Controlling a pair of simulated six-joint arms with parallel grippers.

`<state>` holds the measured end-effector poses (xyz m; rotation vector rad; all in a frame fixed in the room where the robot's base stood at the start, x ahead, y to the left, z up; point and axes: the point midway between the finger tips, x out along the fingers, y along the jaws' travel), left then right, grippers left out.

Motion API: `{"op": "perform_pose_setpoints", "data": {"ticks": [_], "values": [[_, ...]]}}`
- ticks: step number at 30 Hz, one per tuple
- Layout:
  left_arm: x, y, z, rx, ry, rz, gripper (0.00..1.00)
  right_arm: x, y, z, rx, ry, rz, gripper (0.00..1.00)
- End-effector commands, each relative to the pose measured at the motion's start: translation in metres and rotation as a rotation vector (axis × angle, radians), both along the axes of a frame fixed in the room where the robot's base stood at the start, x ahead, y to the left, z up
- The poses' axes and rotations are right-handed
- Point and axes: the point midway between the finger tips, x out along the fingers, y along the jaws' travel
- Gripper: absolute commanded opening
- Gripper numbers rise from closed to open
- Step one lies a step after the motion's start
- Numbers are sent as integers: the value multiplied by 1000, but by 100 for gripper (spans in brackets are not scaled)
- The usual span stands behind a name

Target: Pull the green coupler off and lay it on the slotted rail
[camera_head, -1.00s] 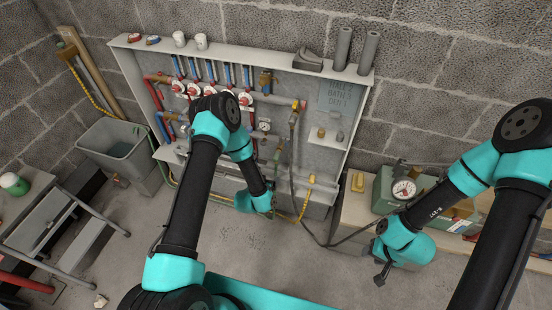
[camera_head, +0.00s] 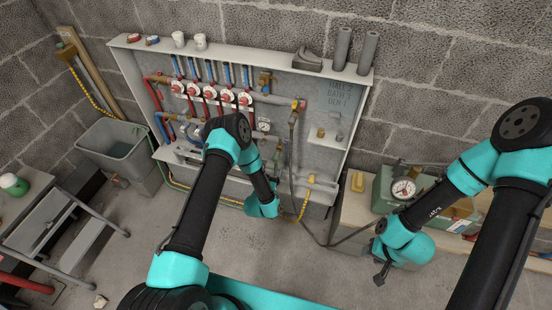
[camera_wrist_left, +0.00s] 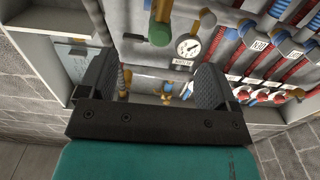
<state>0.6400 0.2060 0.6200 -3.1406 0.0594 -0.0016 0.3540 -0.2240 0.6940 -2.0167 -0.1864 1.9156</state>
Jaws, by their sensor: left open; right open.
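The green coupler (camera_wrist_left: 160,35) is a short round green piece on the end of a brass fitting in the left wrist view. In the head view it is a small green spot (camera_head: 277,155) on the pipe board, right of and below the pressure gauge. My left gripper (camera_wrist_left: 155,76) is open and empty; the coupler shows beyond its fingers, apart from them. In the head view its jaws (camera_head: 273,184) are small and partly hidden by my wrist. A pale ledge (camera_head: 181,156) runs along the board's bottom; I cannot tell whether it is the slotted rail. My right gripper (camera_head: 381,275) is open and empty, low at right.
Red-handled valves (camera_head: 212,93) and pipes crowd the board left of the coupler. A dark hose (camera_head: 292,150) hangs close on its right. A green gauge box (camera_head: 388,186) stands on the right bench. A grey bin (camera_head: 115,150) stands at left.

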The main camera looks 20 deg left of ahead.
Motion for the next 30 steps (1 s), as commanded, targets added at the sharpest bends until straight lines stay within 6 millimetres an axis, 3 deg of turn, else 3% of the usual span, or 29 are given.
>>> {"op": "perform_pose_setpoints", "data": {"ticks": [21, 30], "values": [[72, -3, 0, 0, -1, -1, 84, 0, 0, 0, 0, 0, 0, 44], [87, -4, 0, -1, 1, -1, 84, 0, 0, 0, 0, 0, 0, 44]]}}
